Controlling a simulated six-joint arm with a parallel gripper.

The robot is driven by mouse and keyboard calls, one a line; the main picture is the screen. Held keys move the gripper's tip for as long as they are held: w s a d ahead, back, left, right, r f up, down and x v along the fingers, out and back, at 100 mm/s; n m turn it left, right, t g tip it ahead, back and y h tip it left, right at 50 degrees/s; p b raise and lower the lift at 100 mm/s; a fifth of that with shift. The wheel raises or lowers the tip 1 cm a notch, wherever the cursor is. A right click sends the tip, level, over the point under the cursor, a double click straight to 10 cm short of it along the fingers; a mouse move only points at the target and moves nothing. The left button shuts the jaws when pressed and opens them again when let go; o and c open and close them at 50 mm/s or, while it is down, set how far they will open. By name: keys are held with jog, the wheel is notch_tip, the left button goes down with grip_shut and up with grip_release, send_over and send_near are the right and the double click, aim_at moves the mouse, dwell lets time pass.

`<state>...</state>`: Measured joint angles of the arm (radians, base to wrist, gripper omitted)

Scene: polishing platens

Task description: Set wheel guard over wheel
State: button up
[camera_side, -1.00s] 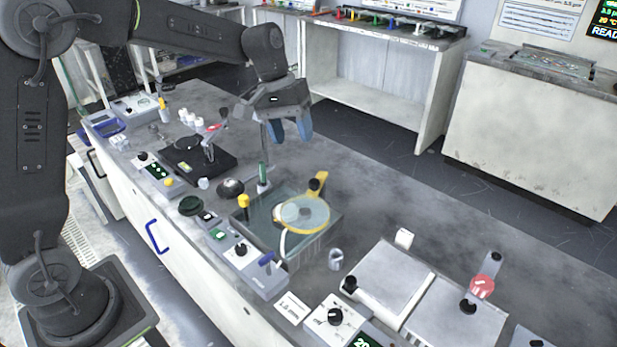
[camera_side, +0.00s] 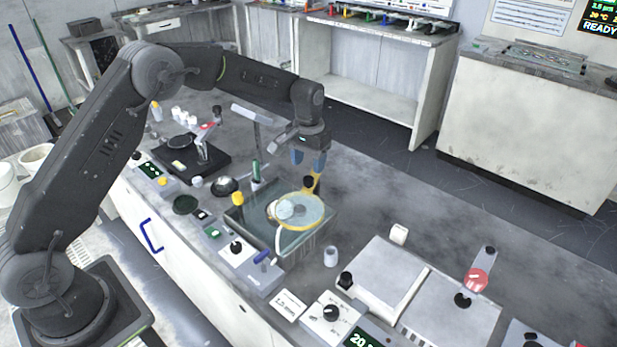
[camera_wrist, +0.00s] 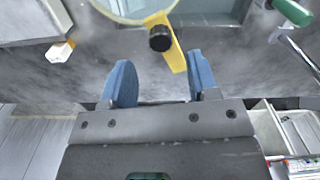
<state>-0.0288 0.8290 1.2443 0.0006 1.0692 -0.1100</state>
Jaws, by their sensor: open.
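The wheel guard (camera_side: 309,217) is a clear round shield with a yellow rim and a yellow arm bearing a black knob. It sits at the back of a glass-sided basin (camera_side: 262,238) in the side view. A pale round shape, possibly the wheel (camera_side: 285,211), shows at or through the shield; I cannot tell which. My gripper (camera_side: 308,160) is just behind the yellow arm, blue fingers pointing down. In the wrist view, the open fingers (camera_wrist: 160,72) are empty, with the guard's yellow arm (camera_wrist: 175,54) and knob ahead, its tip near the right finger.
A green-handled tool (camera_side: 256,171) and a yellow-topped post (camera_side: 237,199) stand by the basin. A small cup (camera_side: 331,257) stands to its right. A black-based unit (camera_side: 180,166) is at left. The bench behind and right of the basin is mostly clear.

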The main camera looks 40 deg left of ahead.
aim_at(308, 178)
jog(key=shift+f, duration=2.75)
jog(key=shift+c, duration=0.3)
grip_shut()
